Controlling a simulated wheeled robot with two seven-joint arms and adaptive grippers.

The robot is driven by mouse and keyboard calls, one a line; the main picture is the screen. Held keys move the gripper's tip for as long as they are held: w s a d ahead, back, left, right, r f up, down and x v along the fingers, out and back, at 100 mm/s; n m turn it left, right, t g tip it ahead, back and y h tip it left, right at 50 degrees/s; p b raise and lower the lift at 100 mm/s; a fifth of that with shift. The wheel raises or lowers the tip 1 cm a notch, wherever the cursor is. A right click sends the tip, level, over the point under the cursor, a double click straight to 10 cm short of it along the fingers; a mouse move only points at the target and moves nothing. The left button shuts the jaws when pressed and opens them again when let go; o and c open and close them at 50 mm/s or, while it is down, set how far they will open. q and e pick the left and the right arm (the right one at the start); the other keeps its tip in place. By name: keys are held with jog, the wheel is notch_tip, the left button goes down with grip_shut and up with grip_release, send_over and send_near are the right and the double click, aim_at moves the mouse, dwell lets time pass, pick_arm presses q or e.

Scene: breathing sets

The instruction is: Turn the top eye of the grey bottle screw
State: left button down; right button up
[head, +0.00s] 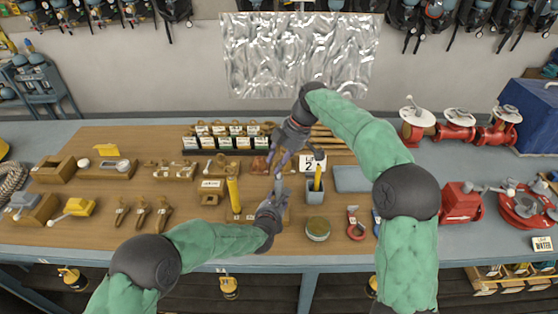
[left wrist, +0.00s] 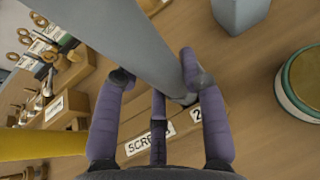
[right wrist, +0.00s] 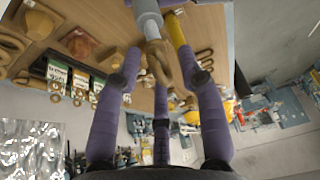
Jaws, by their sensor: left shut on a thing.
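The grey bottle screw (head: 279,186) stands roughly upright above the brown board, between my two grippers. My left gripper (head: 273,203) is shut on its grey body, which also fills the upper middle of the left wrist view (left wrist: 125,40). In the right wrist view, the bronze top eye (right wrist: 160,62) sticks out of the grey body (right wrist: 147,18). My right gripper (head: 284,150) is above it, with its fingers (right wrist: 162,80) spread around the eye; a gap shows on both sides. A wooden block labelled "SCREW 2" (left wrist: 175,132) is below; the lower end is partly hidden.
A yellow post (head: 233,192) stands left of the bottle screw. A grey cup (head: 314,192) with a yellow item and a round green-rimmed tin (head: 318,229) are to the right. Labelled racks (head: 220,143) lie behind.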

pick_arm(q)
jog(key=shift+f, duration=0.1)
pick_arm(e)
jog(key=shift+r, duration=0.1)
jog(key=v, duration=1.1)
jog(key=shift+d+r, duration=0.15)
jog(key=shift+r, duration=0.25)
pick_arm(q)
jog(key=c, duration=0.7)
grip_release()
jog(key=shift+o, duration=0.2)
